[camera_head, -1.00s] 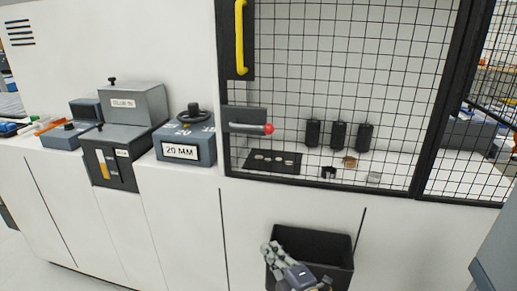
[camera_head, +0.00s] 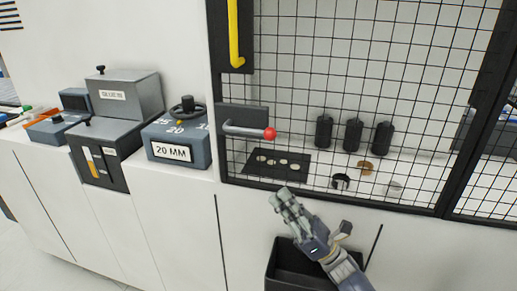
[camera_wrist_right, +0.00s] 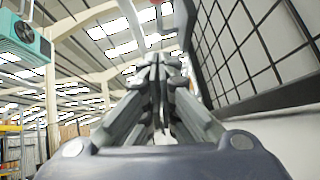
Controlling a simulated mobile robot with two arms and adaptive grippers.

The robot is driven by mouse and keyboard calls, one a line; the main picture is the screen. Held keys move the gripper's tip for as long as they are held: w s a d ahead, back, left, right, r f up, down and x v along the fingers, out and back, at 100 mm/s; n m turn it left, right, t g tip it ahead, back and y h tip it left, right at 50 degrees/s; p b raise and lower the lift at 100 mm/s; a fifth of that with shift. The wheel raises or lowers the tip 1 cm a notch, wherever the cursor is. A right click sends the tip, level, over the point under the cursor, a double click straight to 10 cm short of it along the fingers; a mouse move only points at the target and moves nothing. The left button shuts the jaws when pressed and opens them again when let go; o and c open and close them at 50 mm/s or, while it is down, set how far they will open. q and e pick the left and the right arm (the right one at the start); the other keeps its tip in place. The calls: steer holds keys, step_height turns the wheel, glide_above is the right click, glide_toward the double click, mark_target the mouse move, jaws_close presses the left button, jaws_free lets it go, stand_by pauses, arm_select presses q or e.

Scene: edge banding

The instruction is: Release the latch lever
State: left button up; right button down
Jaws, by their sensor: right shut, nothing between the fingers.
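The latch lever (camera_head: 246,131) is a grey metal bar with a red ball knob (camera_head: 269,133) at its right end. It lies about level on a dark latch plate (camera_head: 238,115) at the left edge of the mesh door. My right gripper (camera_head: 277,194) is shut and empty, below the knob and apart from it, pointing up. In the right wrist view, the shut fingers (camera_wrist_right: 158,62) point up, and part of the red knob (camera_wrist_right: 167,9) shows beyond them at the top edge. My left gripper is out of view.
A yellow handle (camera_head: 236,35) stands above the latch. Behind the mesh door (camera_head: 420,70) are several black cylinders and small parts. A black bin (camera_head: 285,265) is below my right arm. Grey-blue units, one labelled 20 MM (camera_head: 172,152), stand on the left ledge.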

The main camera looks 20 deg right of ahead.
arm_select(q)
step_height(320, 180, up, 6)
steer(key=p, duration=0.6)
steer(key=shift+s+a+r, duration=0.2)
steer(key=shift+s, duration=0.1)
arm_select(e)
steer(key=d+r+x, duration=0.1)
steer(key=r+x, duration=0.1)
steer(key=x, duration=1.1)
steer(key=shift+s+d, duration=0.45)
steer(key=shift+d+f, duration=0.1)
